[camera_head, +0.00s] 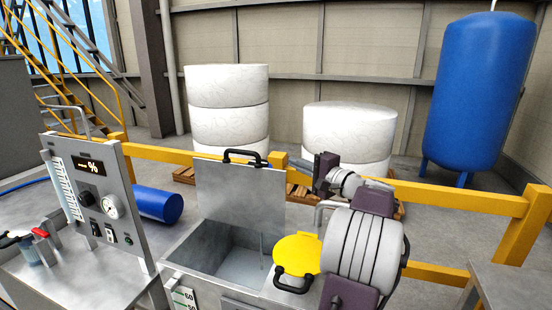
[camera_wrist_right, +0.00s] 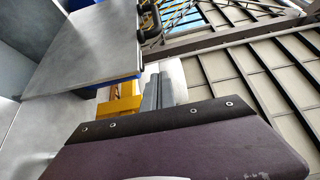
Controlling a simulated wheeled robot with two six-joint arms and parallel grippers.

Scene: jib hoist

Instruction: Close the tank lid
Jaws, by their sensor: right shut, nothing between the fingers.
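The grey tank lid (camera_head: 238,192) stands open, nearly upright, at the back of the open tank (camera_head: 192,248). A black handle (camera_head: 245,156) is on its top edge. In the right wrist view the lid (camera_wrist_right: 90,48) fills the upper left, with part of its handle (camera_wrist_right: 150,20) at its edge. My right gripper (camera_head: 319,187) is to the right of the lid, apart from it. Its fingers (camera_wrist_right: 160,78) are shut and empty in the right wrist view; the head view shows them poorly. My left gripper is out of view.
A yellow round cover (camera_head: 298,252) with a black handle lies right of the tank opening. A gauge panel (camera_head: 92,190) stands at the left. A yellow rail (camera_head: 470,194) runs behind, with white drums (camera_head: 228,105) and a blue vessel (camera_head: 480,90) beyond it.

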